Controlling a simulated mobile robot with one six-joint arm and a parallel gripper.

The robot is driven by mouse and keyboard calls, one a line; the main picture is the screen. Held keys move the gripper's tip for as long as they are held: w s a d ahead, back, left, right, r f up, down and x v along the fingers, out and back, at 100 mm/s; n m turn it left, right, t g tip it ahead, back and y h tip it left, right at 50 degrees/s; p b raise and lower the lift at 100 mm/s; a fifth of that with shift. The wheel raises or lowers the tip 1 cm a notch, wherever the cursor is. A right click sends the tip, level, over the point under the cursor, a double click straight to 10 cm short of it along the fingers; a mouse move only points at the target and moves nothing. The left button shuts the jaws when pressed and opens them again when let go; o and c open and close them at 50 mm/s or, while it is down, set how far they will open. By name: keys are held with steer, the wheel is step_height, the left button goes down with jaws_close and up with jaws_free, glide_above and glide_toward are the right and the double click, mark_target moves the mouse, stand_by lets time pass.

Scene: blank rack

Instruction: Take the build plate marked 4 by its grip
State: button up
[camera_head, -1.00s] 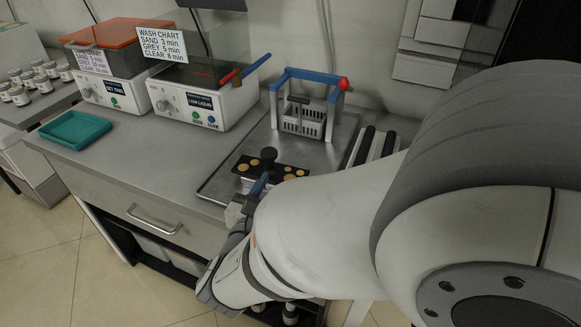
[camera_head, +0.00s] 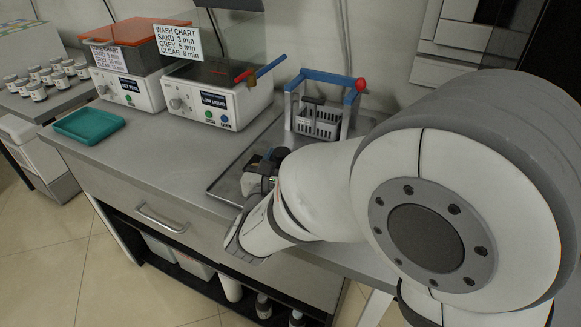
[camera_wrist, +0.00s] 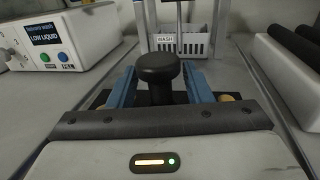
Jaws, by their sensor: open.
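The build plate is dark with round tan pieces on it; in the wrist view only a small part of the plate (camera_wrist: 228,98) shows past my gripper. Its grip is a black knob (camera_wrist: 160,72) standing up in the middle. My gripper (camera_wrist: 161,88) is open, with one blue finger on each side of the knob; I cannot tell whether they touch it. In the head view my gripper (camera_head: 268,158) is over the tray, and my arm hides most of the plate. No number 4 is readable on the plate.
A wash basket (camera_head: 318,120) under a blue-barred frame (camera_head: 325,76) stands behind the plate. Both are on a metal tray (camera_head: 222,183). Two washer units stand left, the nearer one (camera_head: 215,105) labelled low liquid. A teal tray (camera_head: 88,125) is at far left. Dark rollers (camera_wrist: 285,60) lie right.

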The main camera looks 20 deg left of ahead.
steer(key=shift+w, duration=0.6)
steer(key=shift+a, duration=0.1)
jaws_close()
